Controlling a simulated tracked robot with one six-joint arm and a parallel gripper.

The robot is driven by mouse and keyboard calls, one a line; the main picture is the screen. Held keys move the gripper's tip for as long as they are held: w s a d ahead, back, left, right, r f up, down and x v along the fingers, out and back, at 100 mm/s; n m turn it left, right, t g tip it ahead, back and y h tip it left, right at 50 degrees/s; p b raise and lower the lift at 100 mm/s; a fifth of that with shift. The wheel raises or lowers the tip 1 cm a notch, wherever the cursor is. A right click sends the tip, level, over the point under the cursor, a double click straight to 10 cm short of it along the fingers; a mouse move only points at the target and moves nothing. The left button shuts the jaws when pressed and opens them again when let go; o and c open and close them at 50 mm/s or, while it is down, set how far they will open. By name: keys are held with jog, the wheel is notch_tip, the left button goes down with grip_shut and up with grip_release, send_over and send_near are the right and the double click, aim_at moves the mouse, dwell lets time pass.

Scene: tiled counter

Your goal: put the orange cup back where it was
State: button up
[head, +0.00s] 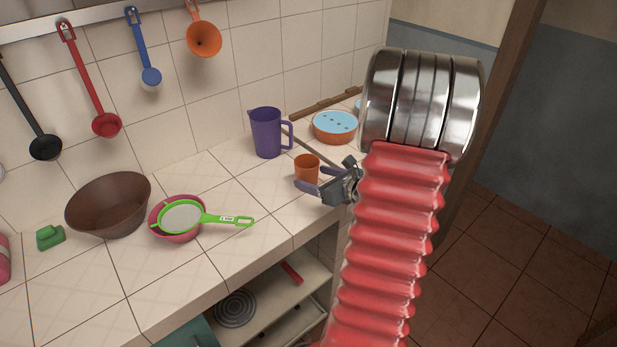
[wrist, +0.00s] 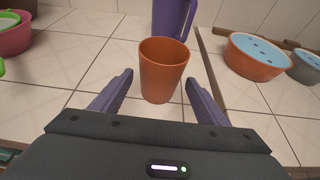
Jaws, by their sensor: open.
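The orange cup (head: 307,167) stands upright on the tiled counter in the head view, just in front of the purple jug. It also shows in the wrist view (wrist: 163,70), upright and a little beyond my fingertips, roughly midway between their lines. My gripper (head: 308,179) is low over the counter on the near side of the cup. In the wrist view my gripper (wrist: 160,80) has its two purple fingers spread wide, with nothing held between them. The cup's lower near side partly hides behind a finger in the head view.
A purple jug (head: 266,132) stands close behind the cup. An orange bowl with a blue top (head: 335,126) sits to the right, beyond a seam in the counter. A pink bowl (head: 172,232) with a green strainer (head: 181,217) and a brown bowl (head: 108,205) stand left. Counter between is clear.

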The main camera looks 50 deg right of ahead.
jog(key=v, duration=0.8)
jog(key=shift+s, duration=0.1)
dwell(0.5)
jog(key=w+a+r+n+g+y, duration=0.1)
jog(key=a+r+n+g+y, duration=0.1)
jog(key=a+n, duration=0.55)
jog(key=w+a+r+n+g+y, duration=0.15)
jog(key=a+n, duration=0.25)
jog(key=a, duration=0.6)
jog(key=w+a+r+n+g+y, duration=0.25)
jog(key=a+n, duration=0.25)
jog(key=a, duration=0.4)
jog(key=s+a+r+n+g+h, duration=0.1)
jog(key=s+a+n, duration=0.4)
jog(key=n, duration=0.5)
jog(key=s+a+r+n+g+h, duration=0.1)
jog(key=s+a+r+n+h, duration=0.2)
jog(key=n, duration=0.7)
jog(key=s+a+r, duration=0.1)
jog(key=s+a, duration=0.1)
jog(key=a, duration=0.1)
jog(key=shift+s+a+r+n+h, duration=0.3)
jog(key=shift+s+a+n, duration=0.05)
jog(key=shift+s+a, duration=0.05)
